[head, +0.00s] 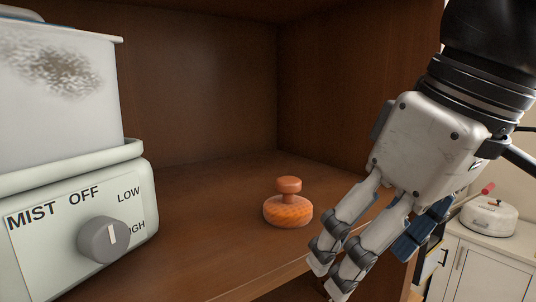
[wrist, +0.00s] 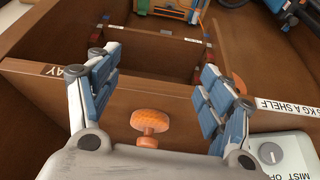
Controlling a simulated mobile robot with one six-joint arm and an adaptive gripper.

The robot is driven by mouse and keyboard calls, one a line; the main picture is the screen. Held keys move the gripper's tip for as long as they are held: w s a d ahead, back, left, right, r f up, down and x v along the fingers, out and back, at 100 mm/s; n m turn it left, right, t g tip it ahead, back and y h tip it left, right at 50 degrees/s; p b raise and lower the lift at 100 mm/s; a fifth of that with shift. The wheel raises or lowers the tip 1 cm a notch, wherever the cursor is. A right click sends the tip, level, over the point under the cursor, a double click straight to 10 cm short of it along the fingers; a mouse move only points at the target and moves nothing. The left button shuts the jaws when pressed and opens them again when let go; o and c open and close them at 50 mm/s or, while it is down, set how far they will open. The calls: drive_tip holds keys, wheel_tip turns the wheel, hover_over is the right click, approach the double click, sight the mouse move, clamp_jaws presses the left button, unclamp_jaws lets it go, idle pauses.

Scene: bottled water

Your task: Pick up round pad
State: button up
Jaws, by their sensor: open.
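The round pad (head: 288,211) is an orange disc with a knob on top. It sits upright on the wooden shelf (head: 205,235), right of the humidifier. It also shows in the wrist view (wrist: 149,121), low in the middle, beyond the palm and between the spread fingers. My gripper (head: 335,278) is open and empty, with its fingers pointing down and left. In the head view it is right of the pad and apart from it, near the shelf's front edge. In the wrist view the gripper (wrist: 155,85) shows both blue-padded fingers wide apart.
A white humidifier (head: 85,235) with a grey dial (head: 102,239) fills the left of the shelf. Wooden walls close the shelf at the back and right. A white pot (head: 487,216) stands on a cabinet at the far right. The shelf around the pad is clear.

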sight(290, 180)
drive_tip(key=shift+n, duration=0.4)
drive_tip(key=w+a+r, duration=0.1)
drive_tip(key=w+a+r+p, duration=0.1)
drive_tip(key=w, duration=0.1)
drive_tip(key=w+a+r+p, duration=0.1)
drive_tip(key=w+a, duration=0.1)
drive_tip(key=shift+w+r, duration=0.2)
drive_tip(key=shift+r, duration=0.2)
drive_tip(key=shift+w+a, duration=0.5)
drive_tip(key=shift+w, duration=0.35)
drive_tip(key=w+a, duration=0.1)
drive_tip(key=w+a+p, duration=0.1)
drive_tip(key=w, duration=0.1)
drive_tip(key=shift+f, duration=0.35)
drive_tip(key=shift+w+a+f, duration=0.1)
drive_tip(key=shift+w+f, duration=0.15)
drive_tip(key=shift+f, duration=0.05)
drive_tip(key=shift+s+r, duration=0.1)
drive_tip(key=shift+s, duration=0.25)
drive_tip(key=shift+c, duration=0.6)
drive_tip(key=shift+w, duration=0.2)
drive_tip(key=c, duration=0.9)
